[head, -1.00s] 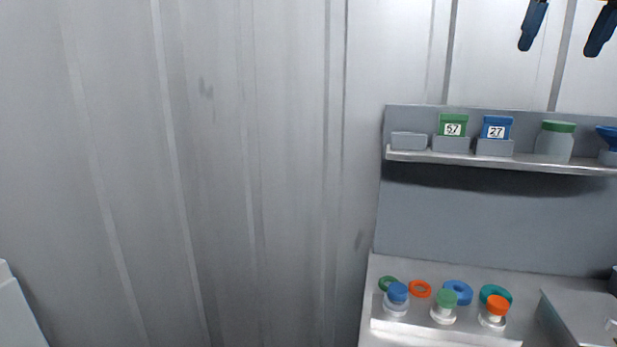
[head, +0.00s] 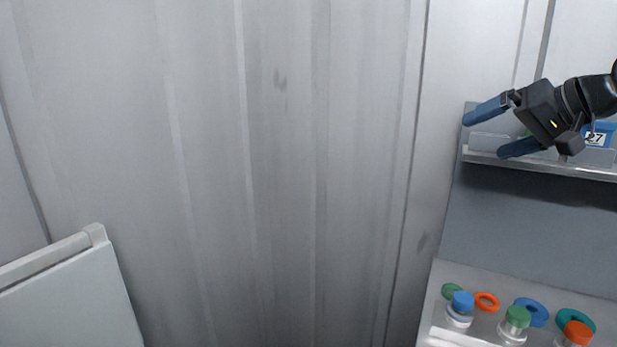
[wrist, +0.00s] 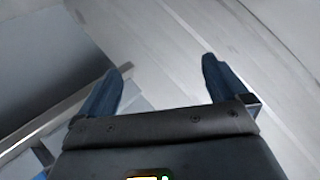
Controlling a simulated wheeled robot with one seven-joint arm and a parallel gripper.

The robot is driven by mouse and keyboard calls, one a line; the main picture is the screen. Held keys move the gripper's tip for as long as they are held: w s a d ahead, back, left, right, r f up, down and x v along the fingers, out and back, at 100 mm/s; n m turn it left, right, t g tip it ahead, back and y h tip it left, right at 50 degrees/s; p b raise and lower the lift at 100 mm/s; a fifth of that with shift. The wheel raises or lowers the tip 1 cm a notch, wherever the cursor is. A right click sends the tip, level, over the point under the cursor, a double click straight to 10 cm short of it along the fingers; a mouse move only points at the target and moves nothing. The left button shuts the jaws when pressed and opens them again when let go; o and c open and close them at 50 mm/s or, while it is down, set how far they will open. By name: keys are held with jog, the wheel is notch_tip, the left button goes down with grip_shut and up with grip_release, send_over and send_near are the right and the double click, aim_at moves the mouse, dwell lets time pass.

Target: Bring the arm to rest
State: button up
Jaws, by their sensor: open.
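My gripper (head: 492,130) is at the right of the head view, in front of the grey shelf. Its two blue fingers point left and stand wide apart with nothing between them. In the wrist view my gripper (wrist: 160,88) is also open and empty, with the pale ribbed wall beyond it. My gripper and arm hide part of the shelf; a blue box labelled 27 (head: 598,135) shows only partly behind them.
The grey shelf (head: 540,167) runs along the back right. Below it, several capped vessels, among them a blue-capped one (head: 460,309), stand near coloured rings such as an orange ring (head: 487,302). A white panel (head: 70,295) is at lower left. The middle is clear before the wall.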

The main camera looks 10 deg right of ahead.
jog(key=w+a+f+t+y, duration=0.1)
jog(key=a+f+t, duration=0.1)
jog(key=a+f, duration=0.5)
jog(key=s+a+f+m+t+h, duration=0.1)
jog(key=s+a+f, duration=0.3)
jog(key=f, duration=0.2)
jog(key=s+a+f+m+t+h, duration=0.1)
jog(key=s+a+f+m, duration=0.1)
jog(key=s+a+f, duration=0.3)
jog(key=s+a+f+m+t, duration=0.1)
jog(key=s+a+f+t, duration=0.15)
jog(key=f, duration=0.55)
jog(key=s+a+f+n+g+h, duration=0.15)
jog(key=s+f, duration=0.25)
jog(key=s, duration=0.6)
jog(key=s+a+f+m+h, duration=0.1)
jog(key=s+a+f+h, duration=0.2)
jog(key=s, duration=0.8)
jog(key=s+d+r+n, duration=0.2)
jog(key=s+n, duration=0.2)
jog(key=s, duration=0.5)
jog(key=s+d+r+n, duration=0.15)
jog(key=s+n, duration=0.25)
jog(key=s, duration=0.5)
notch_tip(320, 180, down, 8)
jog(key=b, duration=0.8)
jog(key=shift+a+r+g+y, duration=0.15)
jog(key=shift+g+y, duration=0.25)
jog(key=shift+y, duration=0.05)
jog(key=shift+m, duration=0.25)
